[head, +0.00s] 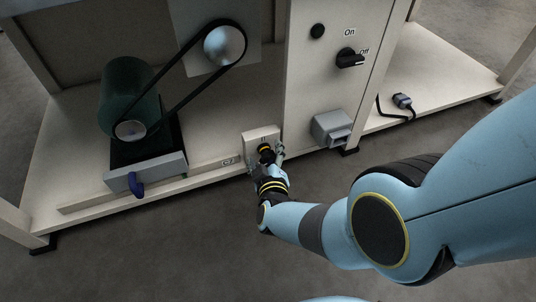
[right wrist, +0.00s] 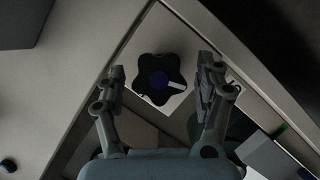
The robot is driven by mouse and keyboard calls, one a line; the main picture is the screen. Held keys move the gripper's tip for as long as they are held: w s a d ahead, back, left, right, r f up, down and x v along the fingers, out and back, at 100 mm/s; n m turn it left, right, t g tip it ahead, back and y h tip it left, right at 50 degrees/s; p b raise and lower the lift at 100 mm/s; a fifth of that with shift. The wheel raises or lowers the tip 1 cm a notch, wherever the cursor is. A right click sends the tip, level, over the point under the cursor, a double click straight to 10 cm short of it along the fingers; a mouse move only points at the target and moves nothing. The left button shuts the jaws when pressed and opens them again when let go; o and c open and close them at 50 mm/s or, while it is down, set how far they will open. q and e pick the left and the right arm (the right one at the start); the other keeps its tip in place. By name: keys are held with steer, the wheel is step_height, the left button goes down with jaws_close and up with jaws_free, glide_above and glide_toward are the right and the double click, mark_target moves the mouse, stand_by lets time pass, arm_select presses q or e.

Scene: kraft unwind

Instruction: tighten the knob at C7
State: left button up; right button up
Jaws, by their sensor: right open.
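A black star-shaped knob (right wrist: 147,88) with a blue centre and a white mark sits on a pale plate in the right wrist view. In the head view the knob (head: 264,149) is on a small cream block (head: 259,135) at the machine's front edge, partly hidden by my right gripper (head: 267,160). My right gripper (right wrist: 161,72) is open, with one finger on each side of the knob and a visible gap to it. A small label (head: 229,161) is on the rail left of the block; its text is hard to read. My left gripper is not in view.
A green motor (head: 128,88) with a black belt (head: 182,77) and a blue handle (head: 137,184) is at left. A grey box (head: 331,128) is just right of the block, below an On/Off switch (head: 349,58). The floor in front is clear.

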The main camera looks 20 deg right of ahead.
steer(key=c, duration=1.2)
steer(key=shift+c, duration=0.2)
